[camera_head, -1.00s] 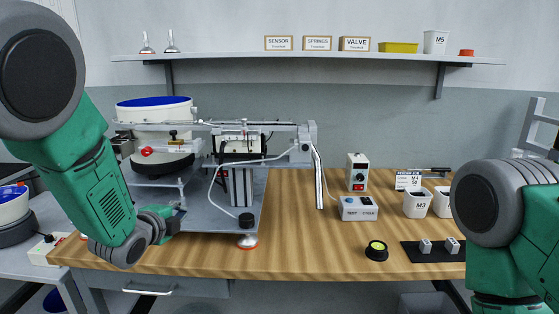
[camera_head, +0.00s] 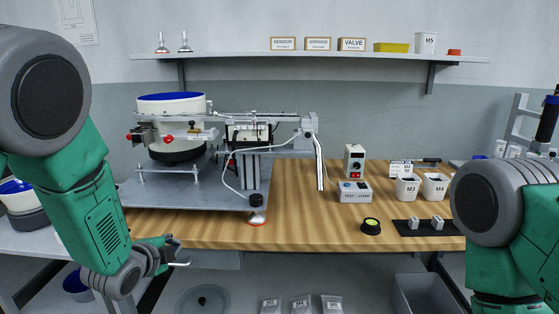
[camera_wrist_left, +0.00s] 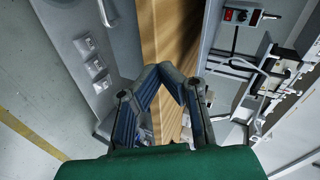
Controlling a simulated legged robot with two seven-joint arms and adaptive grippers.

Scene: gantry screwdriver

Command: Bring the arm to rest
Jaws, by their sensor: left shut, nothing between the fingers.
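My left arm comes in from the left in the head view, and its gripper (camera_head: 176,252) is low at the left, in front of the workbench's (camera_head: 300,230) front edge. In the left wrist view the two fingers (camera_wrist_left: 166,70) meet at their tips, with nothing between them. The bench edge lies behind the fingers in that view. My right arm shows at the right of the head view, bent. Its gripper is out of the picture.
A feeder machine with a white and blue bowl (camera_head: 171,104) stands on the bench's left. A test box (camera_head: 355,191), white M3 cup (camera_head: 407,187) and black mat (camera_head: 403,228) are on the right. A grey bin (camera_head: 418,297) stands below. Floor shows in front of the bench.

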